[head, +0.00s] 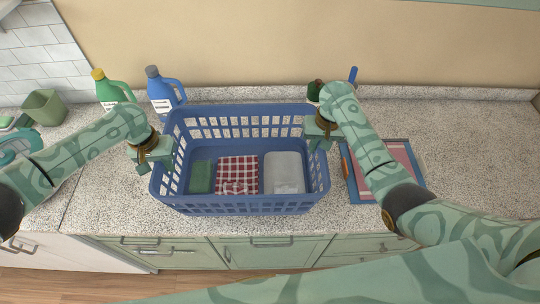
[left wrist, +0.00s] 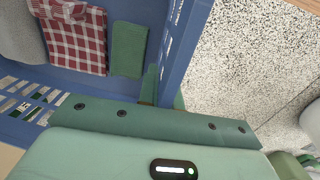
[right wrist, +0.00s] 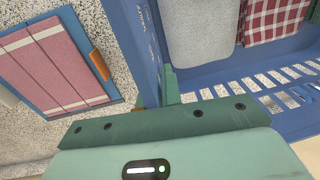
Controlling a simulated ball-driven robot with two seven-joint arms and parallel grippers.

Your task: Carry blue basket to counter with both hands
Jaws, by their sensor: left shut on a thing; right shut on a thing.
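The blue basket (head: 245,203) is upright over the speckled counter (head: 110,215) in the head view; I cannot tell whether its base touches the counter. Inside lie a green cloth (head: 201,177), a red-and-white checked cloth (head: 237,174) and a pale grey item (head: 284,172). My left gripper (head: 160,160) is shut on the basket's left side wall, which also shows in the left wrist view (left wrist: 180,60). My right gripper (head: 318,138) is shut on the right side wall, seen in the right wrist view (right wrist: 146,50). The fingertips are partly hidden by the wall.
A green bottle (head: 112,93) and a blue bottle (head: 163,92) stand behind the basket at the left. A green bin (head: 45,107) is further left. A blue-edged pink board (head: 402,156) lies right of the basket. The counter's far right is clear.

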